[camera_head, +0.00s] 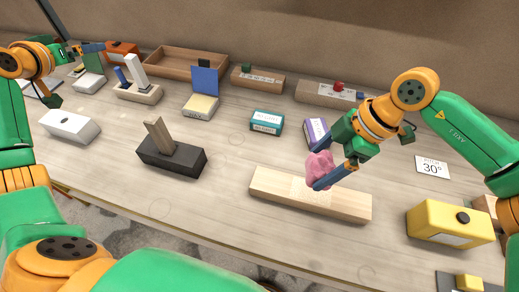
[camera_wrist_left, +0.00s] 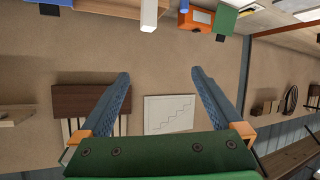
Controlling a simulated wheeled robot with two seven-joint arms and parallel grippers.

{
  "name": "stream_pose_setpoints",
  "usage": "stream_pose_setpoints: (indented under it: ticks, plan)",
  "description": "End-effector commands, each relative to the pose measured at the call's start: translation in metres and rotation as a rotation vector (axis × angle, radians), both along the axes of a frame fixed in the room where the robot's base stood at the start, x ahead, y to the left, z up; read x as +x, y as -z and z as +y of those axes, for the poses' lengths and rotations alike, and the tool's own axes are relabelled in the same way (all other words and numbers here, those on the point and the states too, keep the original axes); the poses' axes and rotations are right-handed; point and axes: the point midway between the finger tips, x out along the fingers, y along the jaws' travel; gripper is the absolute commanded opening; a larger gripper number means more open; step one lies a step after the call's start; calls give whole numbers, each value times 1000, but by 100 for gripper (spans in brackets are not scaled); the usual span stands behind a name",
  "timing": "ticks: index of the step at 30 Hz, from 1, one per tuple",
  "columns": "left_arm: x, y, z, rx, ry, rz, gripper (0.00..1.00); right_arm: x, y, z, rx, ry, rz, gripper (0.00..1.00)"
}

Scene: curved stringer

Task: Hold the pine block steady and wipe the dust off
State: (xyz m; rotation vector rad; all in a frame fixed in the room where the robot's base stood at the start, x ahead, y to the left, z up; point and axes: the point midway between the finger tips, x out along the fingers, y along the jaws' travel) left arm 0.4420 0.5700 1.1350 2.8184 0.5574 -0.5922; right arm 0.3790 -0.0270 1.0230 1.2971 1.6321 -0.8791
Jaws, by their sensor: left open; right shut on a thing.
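The pine block (camera_head: 278,190) is a long pale wooden bar lying flat near the front edge of the table. Paler speckling, possibly dust, shows on the middle of its top. My right gripper (camera_head: 318,168) is shut on a crumpled pink cloth (camera_head: 320,163) over the block's right half. I cannot tell whether the cloth touches the wood. My left gripper (camera_head: 93,47) is far from the block, at the back left. In the left wrist view its fingers (camera_wrist_left: 161,76) are spread with nothing between them.
A dark block with a wooden peg (camera_head: 172,158) stands left of the pine block, and a yellow box (camera_head: 450,222) stands to its right. Teal (camera_head: 267,121) and purple (camera_head: 315,130) boxes lie behind it. A wooden tray (camera_head: 186,60) is at the back.

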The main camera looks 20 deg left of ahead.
Motion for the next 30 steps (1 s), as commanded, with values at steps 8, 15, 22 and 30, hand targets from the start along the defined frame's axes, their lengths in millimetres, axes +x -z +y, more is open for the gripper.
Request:
stream_pose_setpoints:
  ticks: [8,15,22,30]
  plan:
    - [66,100,-197,-106,520,319,100,0,0,0,0,0,0,47]
    - [36,152,-385,-5,1076,661,100,0,0,0,0,0,0,47]
    - [-43,141,-471,561,1650,959,100,0,0,0,0,0,0,47]
    - [-64,143,-466,833,1808,1053,100,0,0,0,0,0,0,46]
